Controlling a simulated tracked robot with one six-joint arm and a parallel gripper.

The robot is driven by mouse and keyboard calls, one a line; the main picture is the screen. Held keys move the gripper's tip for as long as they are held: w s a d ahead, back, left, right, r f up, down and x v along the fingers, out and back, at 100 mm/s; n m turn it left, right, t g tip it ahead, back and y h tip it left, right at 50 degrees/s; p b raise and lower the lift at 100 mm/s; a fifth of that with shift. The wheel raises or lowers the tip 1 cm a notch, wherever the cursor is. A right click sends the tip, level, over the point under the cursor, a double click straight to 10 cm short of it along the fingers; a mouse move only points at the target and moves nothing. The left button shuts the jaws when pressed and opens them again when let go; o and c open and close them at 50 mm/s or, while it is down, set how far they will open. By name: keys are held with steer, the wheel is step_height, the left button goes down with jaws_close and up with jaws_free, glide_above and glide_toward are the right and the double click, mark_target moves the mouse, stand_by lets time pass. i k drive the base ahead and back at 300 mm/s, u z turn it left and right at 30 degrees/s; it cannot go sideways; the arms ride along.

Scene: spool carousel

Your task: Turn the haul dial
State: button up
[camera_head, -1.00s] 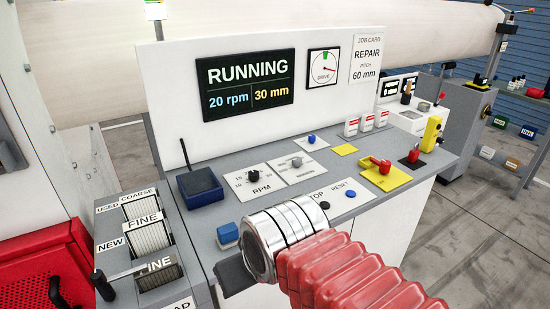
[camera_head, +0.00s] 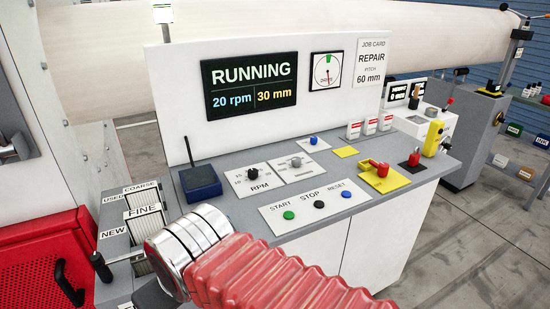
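Two dials sit on the console top (camera_head: 235,197). The black one (camera_head: 252,171) is marked RPM. The grey one (camera_head: 295,162) sits on a white plate to its right; its lettering is too small to read, so I cannot confirm it as the haul dial. The screen (camera_head: 248,84) reads RUNNING, 20 rpm and 30 mm. My gripper (camera_head: 152,296) is low at the bottom left, clear of both dials. Only a dark piece of it shows beyond my silver wrist; its fingers are hidden.
START (camera_head: 289,215), STOP (camera_head: 319,204) and RESET buttons line the console front, near my arm. A blue box with an antenna (camera_head: 201,181) stands left of the dials. A round gauge (camera_head: 326,70) hangs beside the screen.

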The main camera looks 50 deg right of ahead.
mark_target(296, 162)
steer(key=u, duration=1.35)
steer(key=k, duration=1.3)
steer(key=z, duration=1.65)
